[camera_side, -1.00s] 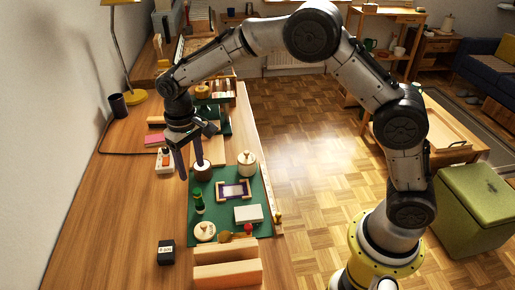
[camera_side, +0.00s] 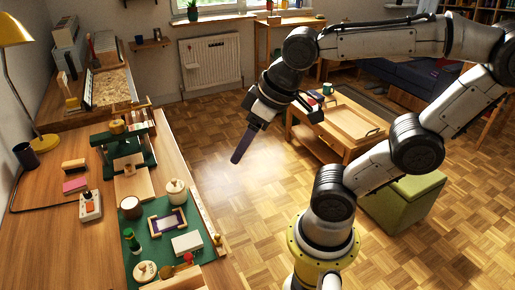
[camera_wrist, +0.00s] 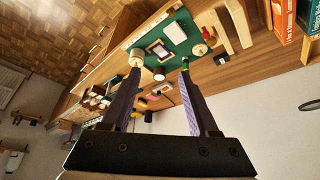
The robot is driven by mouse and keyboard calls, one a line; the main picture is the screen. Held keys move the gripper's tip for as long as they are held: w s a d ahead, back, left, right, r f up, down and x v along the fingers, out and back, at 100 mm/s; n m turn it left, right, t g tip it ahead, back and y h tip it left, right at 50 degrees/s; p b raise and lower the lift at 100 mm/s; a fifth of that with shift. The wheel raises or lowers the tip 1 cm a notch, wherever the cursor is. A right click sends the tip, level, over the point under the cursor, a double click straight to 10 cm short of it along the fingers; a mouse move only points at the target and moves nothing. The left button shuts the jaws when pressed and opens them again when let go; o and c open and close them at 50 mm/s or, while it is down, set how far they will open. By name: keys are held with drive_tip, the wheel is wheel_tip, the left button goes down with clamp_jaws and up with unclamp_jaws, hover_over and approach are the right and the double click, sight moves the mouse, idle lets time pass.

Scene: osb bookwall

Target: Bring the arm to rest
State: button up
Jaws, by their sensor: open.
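My gripper (camera_side: 237,159) hangs in the air over the parquet floor, to the right of the wooden workbench (camera_side: 60,240), with its fingers pointing down and slightly left. In the wrist view my gripper (camera_wrist: 160,67) shows two dark fingers spread apart with nothing held between them. The fingers touch nothing that I can see. My arm is bent, with its forearm reaching left from the right side of the side view.
A green mat (camera_side: 144,223) on the bench carries a lidded pot (camera_side: 176,193), a framed piece (camera_side: 167,222) and a white box (camera_side: 187,243). A wooden table with a tray (camera_side: 347,122) and a green ottoman (camera_side: 400,203) stand right. Floor below the gripper is clear.

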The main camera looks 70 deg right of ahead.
drive_tip(key=s, duration=0.1)
drive_tip(key=s+f, duration=0.1)
drive_tip(key=shift+s+d+f, duration=0.1)
drive_tip(key=shift+s+d, duration=0.1)
drive_tip(key=shift+s, duration=0.1)
